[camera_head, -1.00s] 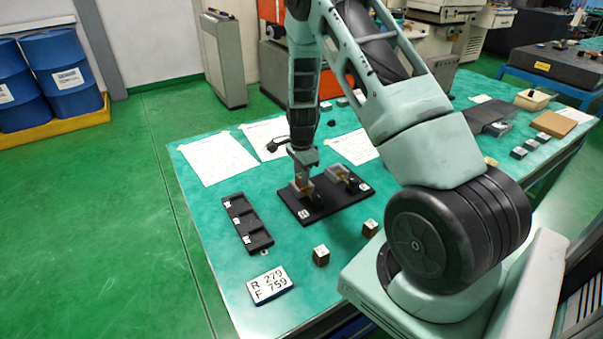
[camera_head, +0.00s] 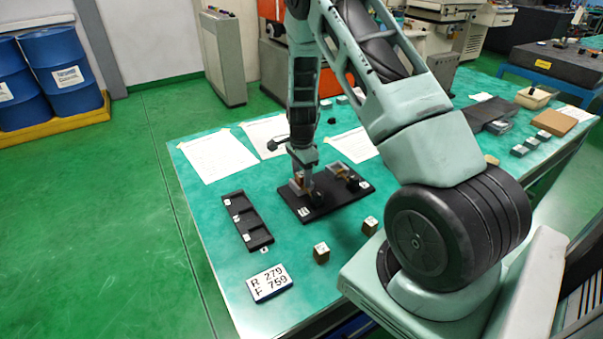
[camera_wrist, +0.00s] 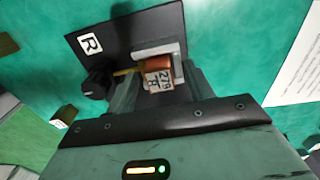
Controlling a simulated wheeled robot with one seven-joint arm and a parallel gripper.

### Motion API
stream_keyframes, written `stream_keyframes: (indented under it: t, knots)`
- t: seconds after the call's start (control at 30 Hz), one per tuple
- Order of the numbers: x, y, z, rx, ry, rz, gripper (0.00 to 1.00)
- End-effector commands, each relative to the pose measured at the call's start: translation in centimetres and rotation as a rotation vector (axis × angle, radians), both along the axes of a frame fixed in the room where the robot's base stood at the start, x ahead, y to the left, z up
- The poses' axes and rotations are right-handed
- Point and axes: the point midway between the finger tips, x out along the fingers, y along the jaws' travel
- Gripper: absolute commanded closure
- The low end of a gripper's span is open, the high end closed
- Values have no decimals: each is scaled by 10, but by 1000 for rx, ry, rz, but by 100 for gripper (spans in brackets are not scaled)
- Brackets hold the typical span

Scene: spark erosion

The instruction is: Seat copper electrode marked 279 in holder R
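The copper electrode marked 279 (camera_wrist: 158,77) shows between my fingertips in the wrist view, its marked pale face toward the camera. Holder R stands on a black base plate (camera_wrist: 120,38) with an R label (camera_wrist: 90,44), a pale metal block (camera_wrist: 170,50), a black knob (camera_wrist: 96,84) and a brass-coloured pin. The electrode is at the block; whether it rests fully on its seat I cannot tell. My gripper (camera_wrist: 160,84) has a finger close against each side of the electrode and appears shut on it. In the head view my gripper (camera_head: 303,184) is down at the left fixture of the base plate (camera_head: 330,205).
A second fixture (camera_head: 346,177) stands to the right on the same plate. A black rack (camera_head: 246,222) lies left, a sign (camera_head: 269,283) reading R 279, F 759 in front. Two brown blocks (camera_head: 321,252) (camera_head: 370,226) stand in front. Paper sheets (camera_head: 217,157) lie behind.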

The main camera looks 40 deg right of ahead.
Motion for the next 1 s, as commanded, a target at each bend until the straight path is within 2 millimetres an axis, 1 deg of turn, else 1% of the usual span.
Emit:
stream_keyframes:
  t: [0.17, 0.27, 0.33, 0.47, 0.8, 0.9, 1.0]
  knots:
    - [0, 0, 1, 0, 1, 0, 47]
    - [1, 0, 9, 0, -1, 0, 47]
    - [1, 0, 18, -2, -3, 0, 47]
    - [1, 0, 45, -2, -4, 1, 47]
    - [1, 0, 125, -1, -5, 0, 47]
    - [1, 0, 144, -1, -5, 2, 47]
    - [0, 0, 159, -1, -2, 1, 47]
